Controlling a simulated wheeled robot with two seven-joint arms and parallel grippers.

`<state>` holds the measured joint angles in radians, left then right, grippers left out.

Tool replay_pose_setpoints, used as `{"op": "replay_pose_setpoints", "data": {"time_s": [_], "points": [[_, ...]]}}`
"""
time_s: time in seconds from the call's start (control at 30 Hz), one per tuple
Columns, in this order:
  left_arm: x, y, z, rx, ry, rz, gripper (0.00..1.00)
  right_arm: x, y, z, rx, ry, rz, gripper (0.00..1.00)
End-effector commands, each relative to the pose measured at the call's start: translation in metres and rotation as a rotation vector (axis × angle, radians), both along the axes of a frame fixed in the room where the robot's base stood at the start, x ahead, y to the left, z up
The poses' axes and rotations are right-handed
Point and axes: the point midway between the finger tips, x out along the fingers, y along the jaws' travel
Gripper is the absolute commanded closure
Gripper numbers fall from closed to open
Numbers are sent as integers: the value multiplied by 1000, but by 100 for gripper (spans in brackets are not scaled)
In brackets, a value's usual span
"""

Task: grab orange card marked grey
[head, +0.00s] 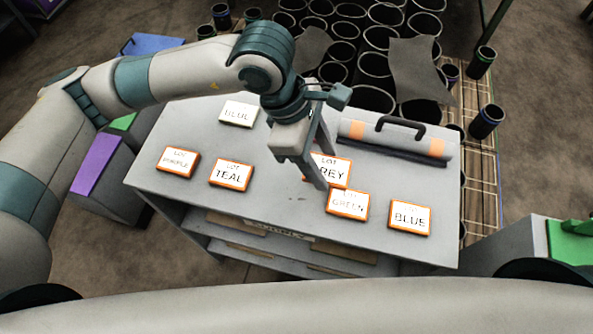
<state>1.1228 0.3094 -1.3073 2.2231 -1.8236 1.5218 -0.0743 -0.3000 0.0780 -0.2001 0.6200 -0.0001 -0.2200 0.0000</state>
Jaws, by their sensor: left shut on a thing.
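The orange-edged card marked grey (339,174) is on or just above the grey table, right of centre; its first letters are hidden behind a finger. My left gripper (324,184) points down at this card and is shut on it at its left part. The card's near edge overlaps the far edge of the orange card marked green (347,205) in the head view. I cannot tell whether the grey card is lifted clear. My right gripper is not in view.
Other orange cards on the table (290,230) read purple (178,161), teal (231,173) and blue (409,217). A pale card marked blue (238,113) lies at the back left. A grey cylinder with orange bands (395,139) and a black handle lies behind. Black sleeves stand beyond.

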Motion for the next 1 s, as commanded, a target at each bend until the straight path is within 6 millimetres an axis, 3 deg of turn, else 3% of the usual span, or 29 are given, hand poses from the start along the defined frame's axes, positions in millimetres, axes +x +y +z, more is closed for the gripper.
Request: {"op": "replay_pose_setpoints", "data": {"time_s": [0.1,0.33,1.0], "points": [[-1,-19,8,-3,-2,-2,74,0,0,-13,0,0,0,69],[-2,-38,22,0,-1,0,74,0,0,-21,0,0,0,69],[-2,-42,25,0,0,1,74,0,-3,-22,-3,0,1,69]]}}
